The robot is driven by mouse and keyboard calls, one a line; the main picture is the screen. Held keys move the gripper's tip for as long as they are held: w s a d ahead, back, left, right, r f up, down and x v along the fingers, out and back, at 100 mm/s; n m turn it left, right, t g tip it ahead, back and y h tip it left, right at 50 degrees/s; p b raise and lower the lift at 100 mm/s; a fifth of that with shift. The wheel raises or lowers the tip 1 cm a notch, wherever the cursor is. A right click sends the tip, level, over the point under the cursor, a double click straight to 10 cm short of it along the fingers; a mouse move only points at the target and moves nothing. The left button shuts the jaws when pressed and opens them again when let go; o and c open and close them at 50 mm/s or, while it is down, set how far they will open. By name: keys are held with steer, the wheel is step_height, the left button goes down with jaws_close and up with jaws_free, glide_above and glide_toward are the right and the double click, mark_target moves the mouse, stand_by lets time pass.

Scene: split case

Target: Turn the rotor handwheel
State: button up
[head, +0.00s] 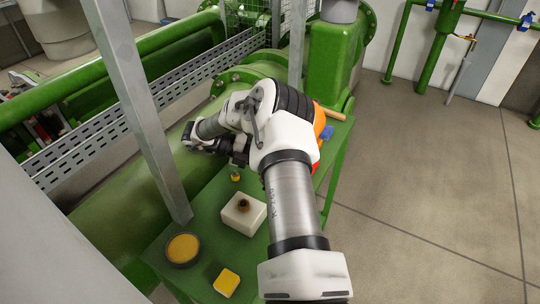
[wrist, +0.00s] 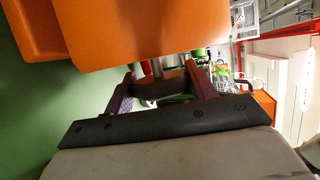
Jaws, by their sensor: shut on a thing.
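My gripper (head: 192,141) is at the far left end of my arm in the head view, beside the large green casing. In the wrist view my gripper (wrist: 161,78) has its two reddish-brown fingers on either side of a dark, rounded bar. The bar (wrist: 160,89) looks like part of the rotor handwheel's rim, and the fingers are shut on it. The rest of the handwheel is not clearly visible; my arm and wrist cover that area in the head view. A large orange body (wrist: 160,30) is close above the fingers in the wrist view.
A green bench (head: 205,215) below my arm holds a white block (head: 244,221), a round dish with yellow contents (head: 183,249) and a yellow square (head: 227,282). A grey upright post (head: 140,115) stands left of my gripper. Open floor (head: 430,170) lies to the right.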

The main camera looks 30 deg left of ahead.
steer(key=o, duration=1)
